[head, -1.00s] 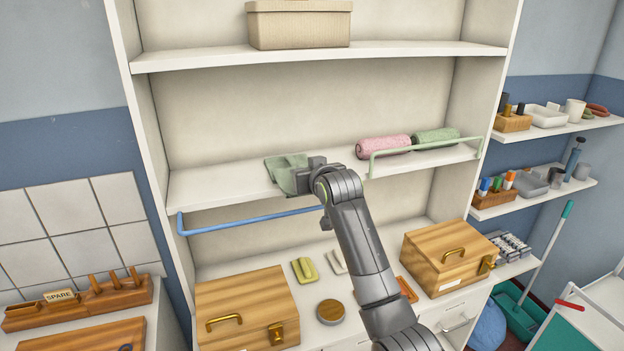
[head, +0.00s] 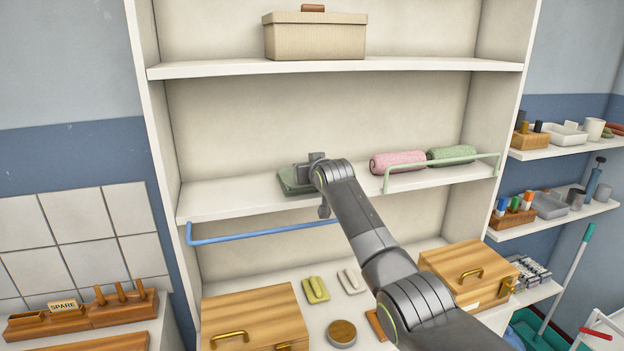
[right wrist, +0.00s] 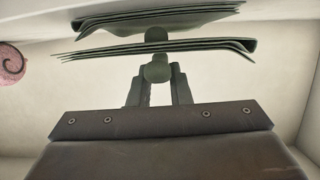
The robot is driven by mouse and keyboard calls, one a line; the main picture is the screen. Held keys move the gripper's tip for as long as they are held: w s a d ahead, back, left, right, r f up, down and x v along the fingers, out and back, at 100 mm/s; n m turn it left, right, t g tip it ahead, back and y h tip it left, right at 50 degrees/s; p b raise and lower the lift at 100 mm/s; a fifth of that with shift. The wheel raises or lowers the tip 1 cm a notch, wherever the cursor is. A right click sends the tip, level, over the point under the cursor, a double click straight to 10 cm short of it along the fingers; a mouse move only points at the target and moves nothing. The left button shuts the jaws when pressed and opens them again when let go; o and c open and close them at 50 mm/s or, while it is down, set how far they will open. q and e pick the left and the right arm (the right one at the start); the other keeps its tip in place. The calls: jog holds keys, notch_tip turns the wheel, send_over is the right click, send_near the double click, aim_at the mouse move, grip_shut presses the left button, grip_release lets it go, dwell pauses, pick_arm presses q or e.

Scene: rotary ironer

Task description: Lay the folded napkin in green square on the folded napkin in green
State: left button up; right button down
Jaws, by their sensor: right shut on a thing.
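My right gripper (head: 303,174) is over the middle shelf. In the right wrist view it (right wrist: 157,74) is shut on the folded napkin in green square (right wrist: 205,47), a flat, layered dark green cloth held about level. That view looks upside down, with the shelf at the top. The other folded napkin in green (right wrist: 160,18) lies flat against the shelf, under the held one, with a narrow gap visible between them. In the head view the green cloth (head: 288,184) shows at the shelf's front left, and I cannot tell the two napkins apart there. My left gripper is out of view.
A pink roll (head: 397,162) and a green roll (head: 451,155) lie on the right of the middle shelf (head: 225,197), behind a pale green rail (head: 440,163). A blue rail (head: 260,231) runs below the shelf's front edge. The shelf's left end is clear.

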jog(key=shift+w+a+b, duration=0.25)
jog(key=shift+w+b, duration=0.5)
jog(key=shift+w, duration=0.4)
jog(key=shift+f, duration=0.25)
jog(key=c, duration=1.3)
grip_release()
jog(key=shift+o, duration=0.2)
jog(key=shift+s+r+b, duration=0.1)
jog(key=shift+s+b, duration=0.1)
jog(key=shift+b, duration=0.1)
